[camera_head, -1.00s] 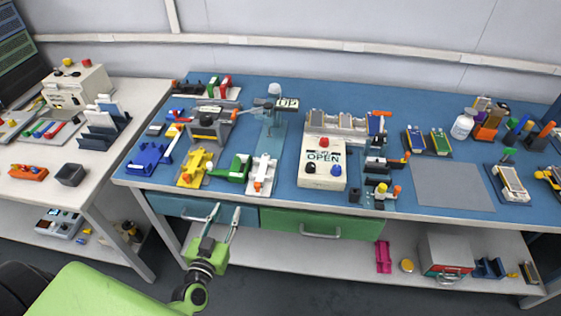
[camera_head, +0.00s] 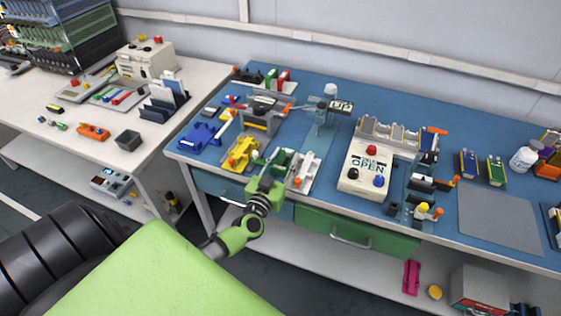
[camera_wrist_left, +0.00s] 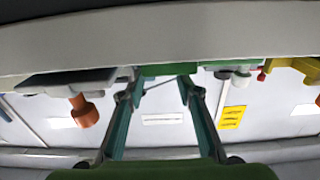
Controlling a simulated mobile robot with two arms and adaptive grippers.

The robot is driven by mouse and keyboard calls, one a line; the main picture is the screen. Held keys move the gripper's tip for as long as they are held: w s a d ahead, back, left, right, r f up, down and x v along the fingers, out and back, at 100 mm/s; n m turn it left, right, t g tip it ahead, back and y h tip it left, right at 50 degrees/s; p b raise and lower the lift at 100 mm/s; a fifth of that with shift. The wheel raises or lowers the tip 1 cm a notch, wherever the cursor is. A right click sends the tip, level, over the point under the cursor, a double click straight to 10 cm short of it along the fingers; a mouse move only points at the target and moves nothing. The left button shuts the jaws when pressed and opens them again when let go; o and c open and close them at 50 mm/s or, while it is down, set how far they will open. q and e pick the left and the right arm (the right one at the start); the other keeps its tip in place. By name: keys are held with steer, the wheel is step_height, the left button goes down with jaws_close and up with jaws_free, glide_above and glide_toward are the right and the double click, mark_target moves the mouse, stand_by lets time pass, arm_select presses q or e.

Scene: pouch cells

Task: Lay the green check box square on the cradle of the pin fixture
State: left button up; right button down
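A green piece (camera_head: 283,156) lies near the front edge of the blue bench top, between a yellow piece and a white fixture with an orange knob; my gripper partly hides it. It also shows between my fingertips in the left wrist view (camera_wrist_left: 155,70). A smaller green box (camera_head: 496,171) stands in a dark tray at the right. I cannot tell for sure which is the check box. My left gripper (camera_head: 269,162) is open and empty at the bench edge, fingers spread toward the green piece. I cannot identify the pin fixture's cradle for certain. My right gripper is not in view.
The yellow piece (camera_head: 241,153) and the white fixture (camera_head: 303,172) flank the green piece closely. A white control box (camera_head: 366,168) stands to the right. A green drawer (camera_head: 358,234) lies below the bench edge. A bare grey mat (camera_head: 500,217) offers free room at the right.

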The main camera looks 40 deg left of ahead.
mark_target(288, 152)
arm_select(q)
steer(key=x, duration=0.3)
steer(key=shift+w+f, duration=0.1)
steer(key=shift+w, duration=0.05)
jaws_close()
